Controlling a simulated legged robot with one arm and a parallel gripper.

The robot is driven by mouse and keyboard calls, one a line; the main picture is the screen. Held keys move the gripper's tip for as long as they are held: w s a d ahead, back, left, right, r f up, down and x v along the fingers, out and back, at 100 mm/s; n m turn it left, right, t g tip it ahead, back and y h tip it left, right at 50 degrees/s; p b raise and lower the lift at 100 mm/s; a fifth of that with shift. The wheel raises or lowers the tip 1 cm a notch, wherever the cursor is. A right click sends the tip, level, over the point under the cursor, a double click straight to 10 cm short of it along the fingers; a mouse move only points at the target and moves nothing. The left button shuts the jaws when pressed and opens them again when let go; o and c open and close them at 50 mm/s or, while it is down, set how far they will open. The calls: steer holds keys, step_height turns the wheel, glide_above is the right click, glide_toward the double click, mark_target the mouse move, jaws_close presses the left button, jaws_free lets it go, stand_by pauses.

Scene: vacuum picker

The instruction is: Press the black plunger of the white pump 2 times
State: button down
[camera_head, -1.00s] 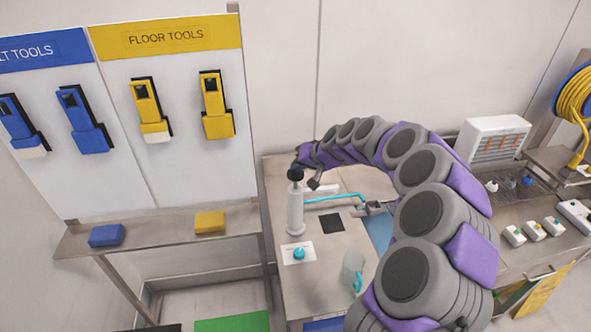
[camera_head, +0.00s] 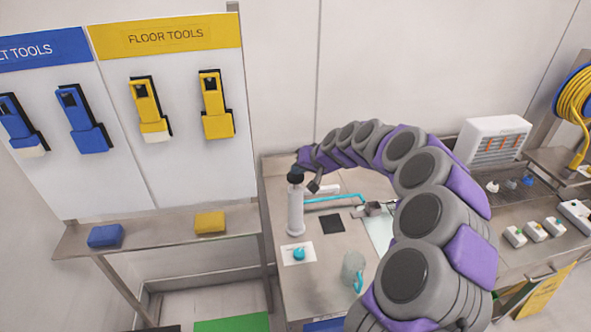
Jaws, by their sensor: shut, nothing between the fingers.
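The white pump (camera_head: 296,212) stands upright at the left of the steel bench, as a slim white cylinder. Its black plunger (camera_head: 295,177) shows as a dark knob at the top, sitting close down on the white body. My arm arches over from the right, and my gripper (camera_head: 297,166) is at the top of the plunger, seemingly touching it from above. The gripper is small here and its fingers are partly lost against the dark knob. It is shut and holds nothing.
On the bench are a teal tube (camera_head: 335,198), a black square (camera_head: 332,223), a white card with a teal knob (camera_head: 299,254) and a clear cup (camera_head: 352,267). A steel shelf (camera_head: 160,236) stands left. A white heater-like box (camera_head: 494,138) is at the right.

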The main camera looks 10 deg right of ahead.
steer(key=shift+f+b, duration=0.4)
steer(key=shift+f, duration=0.35)
stand_by(0.4)
steer(key=shift+r, duration=0.2)
steer(key=shift+r+p, duration=1.05)
steer(key=shift+r, duration=1.3)
step_height(320, 180, up, 5)
steer(key=shift+r+p, duration=0.1)
steer(key=shift+p, duration=0.85)
